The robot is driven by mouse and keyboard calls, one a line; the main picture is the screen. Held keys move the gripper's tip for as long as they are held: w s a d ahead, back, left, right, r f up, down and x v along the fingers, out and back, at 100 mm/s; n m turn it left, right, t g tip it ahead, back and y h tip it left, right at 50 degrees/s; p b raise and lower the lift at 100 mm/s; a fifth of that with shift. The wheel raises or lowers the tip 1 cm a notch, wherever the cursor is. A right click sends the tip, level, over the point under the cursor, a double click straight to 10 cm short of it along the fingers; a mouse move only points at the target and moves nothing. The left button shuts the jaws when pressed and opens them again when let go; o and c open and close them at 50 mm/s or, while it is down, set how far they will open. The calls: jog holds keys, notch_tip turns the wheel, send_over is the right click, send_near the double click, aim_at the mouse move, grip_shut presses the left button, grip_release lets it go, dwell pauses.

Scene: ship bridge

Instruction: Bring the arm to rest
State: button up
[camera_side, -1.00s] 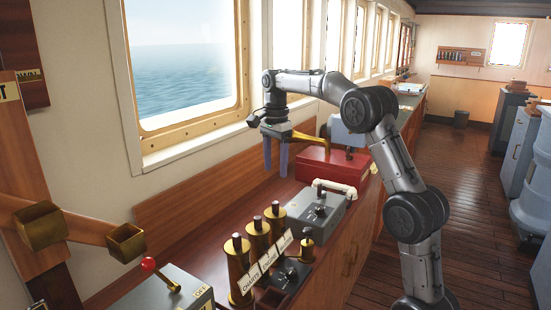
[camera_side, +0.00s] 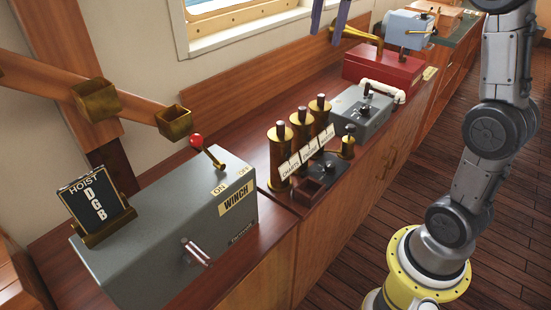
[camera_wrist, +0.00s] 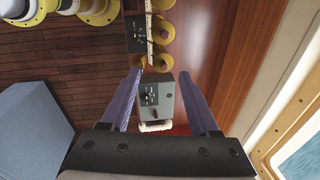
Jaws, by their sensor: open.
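My gripper (camera_side: 324,36) hangs at the top edge of the side view, with only its two purple-blue fingers in frame. They are apart with nothing between them, above the back of the counter by the window. In the wrist view my gripper (camera_wrist: 161,72) shows both fingers spread, with a grey box (camera_wrist: 152,98) beyond and below them. The wrist and upper arm are cut off in the side view.
The wooden counter (camera_side: 262,120) carries a winch box (camera_side: 180,235) with a red-knobbed lever, several brass cylinders (camera_side: 282,155), the grey box (camera_side: 362,112) with a white handle and a red box (camera_side: 385,68).

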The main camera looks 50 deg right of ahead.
jog(key=s+a+f+n+t, duration=0.25)
jog(key=s+a+n, duration=0.65)
jog(key=s, duration=0.6)
jog(key=s+a+f+n+t, duration=0.1)
jog(key=s+a+f+n, duration=0.2)
jog(key=s+f+n, duration=0.3)
notch_tip(320, 180, down, 5)
jog(key=n, duration=0.4)
jog(key=shift+s+f, duration=0.2)
jog(key=shift+s, duration=0.1)
jog(key=shift+t, duration=0.25)
